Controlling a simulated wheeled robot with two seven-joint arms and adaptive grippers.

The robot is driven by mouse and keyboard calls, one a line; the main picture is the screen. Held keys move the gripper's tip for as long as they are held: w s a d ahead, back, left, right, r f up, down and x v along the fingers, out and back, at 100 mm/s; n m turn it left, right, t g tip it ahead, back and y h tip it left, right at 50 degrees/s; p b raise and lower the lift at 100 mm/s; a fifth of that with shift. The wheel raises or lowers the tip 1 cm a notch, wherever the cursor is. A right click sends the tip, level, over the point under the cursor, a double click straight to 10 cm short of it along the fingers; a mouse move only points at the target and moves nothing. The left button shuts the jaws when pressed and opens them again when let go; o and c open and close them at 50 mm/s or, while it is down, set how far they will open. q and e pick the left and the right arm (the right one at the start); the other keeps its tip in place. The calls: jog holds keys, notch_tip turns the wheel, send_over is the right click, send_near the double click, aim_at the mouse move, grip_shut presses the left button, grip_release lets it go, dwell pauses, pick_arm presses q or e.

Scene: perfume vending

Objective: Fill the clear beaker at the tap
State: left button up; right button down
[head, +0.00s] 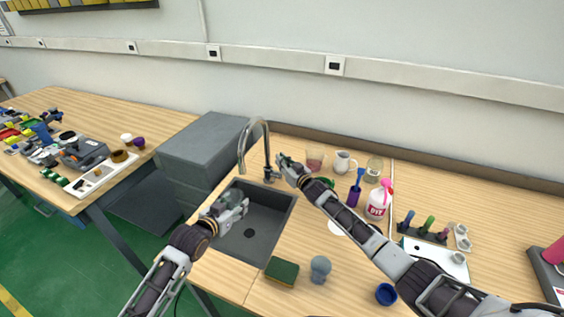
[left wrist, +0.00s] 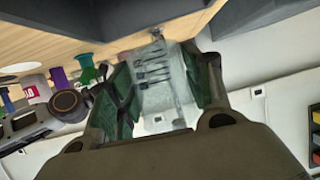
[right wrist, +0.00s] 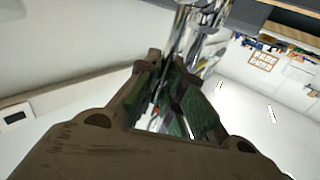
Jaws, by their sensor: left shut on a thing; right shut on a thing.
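The clear beaker (left wrist: 155,72) with dark graduation marks is between the green-padded fingers of my left gripper (left wrist: 160,95). In the head view my left gripper (head: 238,203) is shut on it over the dark sink (head: 268,222), below the spout of the chrome tap (head: 262,128). The beaker is small and partly hidden by the fingers there, and I cannot tell its fill or see a stream. My right gripper (head: 283,161) is shut beside the tap's base, on what appears to be its handle. Chrome tap parts (right wrist: 196,35) fill the top of the right wrist view; the handle is hidden.
A grey block (head: 205,145) stands left of the sink. A green sponge (head: 282,270) and blue-grey cup (head: 320,268) are at the front.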

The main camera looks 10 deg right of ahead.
jog(key=shift+s, duration=0.15)
dwell(0.3)
jog(key=shift+s+a+f+n+t+y, duration=0.2)
jog(key=shift+s+a+n+t+y, duration=0.3)
jog(key=shift+n, duration=0.55)
jog(key=shift+s+a+f+n+t+y, duration=0.3)
jog(key=shift+s+n+y, duration=0.25)
jog(key=shift+n, duration=0.55)
jog(key=shift+s+a+f+n+t+y, duration=0.15)
jog(key=shift+s+a+n+t+y, duration=0.25)
jog(key=shift+s+n, duration=0.45)
jog(key=shift+w, duration=0.15)
jog(key=c, duration=1.5)
grip_release()
